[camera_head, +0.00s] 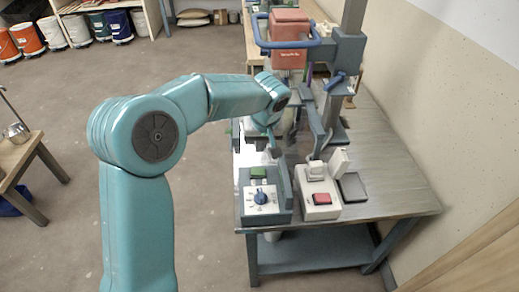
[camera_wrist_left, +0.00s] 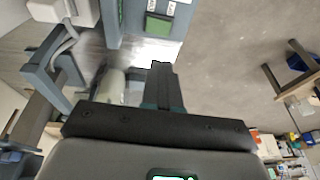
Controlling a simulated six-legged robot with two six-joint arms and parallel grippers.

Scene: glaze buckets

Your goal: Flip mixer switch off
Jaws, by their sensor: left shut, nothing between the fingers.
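A grey-blue control box (camera_head: 283,204) stands at the near left corner of the metal bench. It carries a green rocker switch (camera_head: 258,173) and a blue dial (camera_head: 261,196) on a white plate. The green switch also shows at the top of the left wrist view (camera_wrist_left: 158,25). The mixer (camera_head: 289,28), with a red head and blue handles, stands farther back on the bench. My left gripper (camera_head: 274,150) is shut and empty, just beyond the green switch and apart from it. Its closed fingers show in the left wrist view (camera_wrist_left: 163,84). My right gripper is not in view.
A white box with a red button (camera_head: 322,199) stands right of the control box, beside a dark flat plate (camera_head: 352,187). The bench (camera_head: 395,185) is bare at its right. A wooden table (camera_head: 18,158) stands left, and several buckets (camera_head: 80,29) line the back.

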